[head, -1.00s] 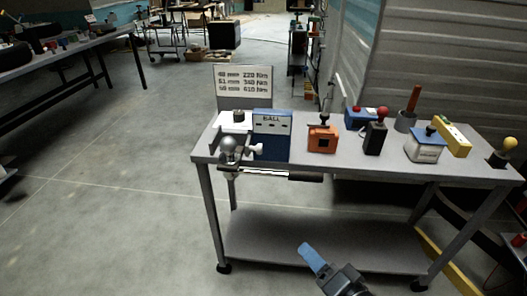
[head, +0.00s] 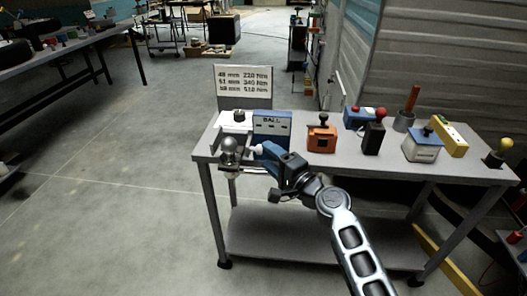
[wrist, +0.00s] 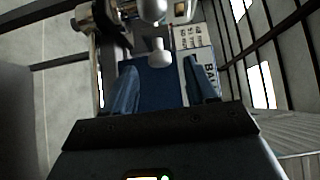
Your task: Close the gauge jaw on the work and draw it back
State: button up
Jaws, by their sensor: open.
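The work is a grey metal ball (head: 229,144) on a stand at the bench's left front corner; its lower part shows at the top of the wrist view (wrist: 153,8). The gauge's sliding jaw carries a small white knob (head: 254,151), right of the ball. In the wrist view the white knob (wrist: 159,52) is centred between my blue fingertips, at or just beyond their ends; I cannot tell the depth. My gripper (head: 262,150) is open and empty, reaching in from the right. It hides most of the gauge's bar and dark handle.
A blue BALL box (head: 272,122) stands behind the gauge, with a sign of sizes and torques (head: 243,80) at the back. An orange device (head: 321,137), a black one with a red knob (head: 375,136) and a blue-white box (head: 423,146) stand to the right.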

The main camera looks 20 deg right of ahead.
jog(key=x, duration=0.3)
jog(key=shift+w+a, duration=0.1)
jog(key=shift+w, duration=0.05)
grip_shut()
dwell(0.5)
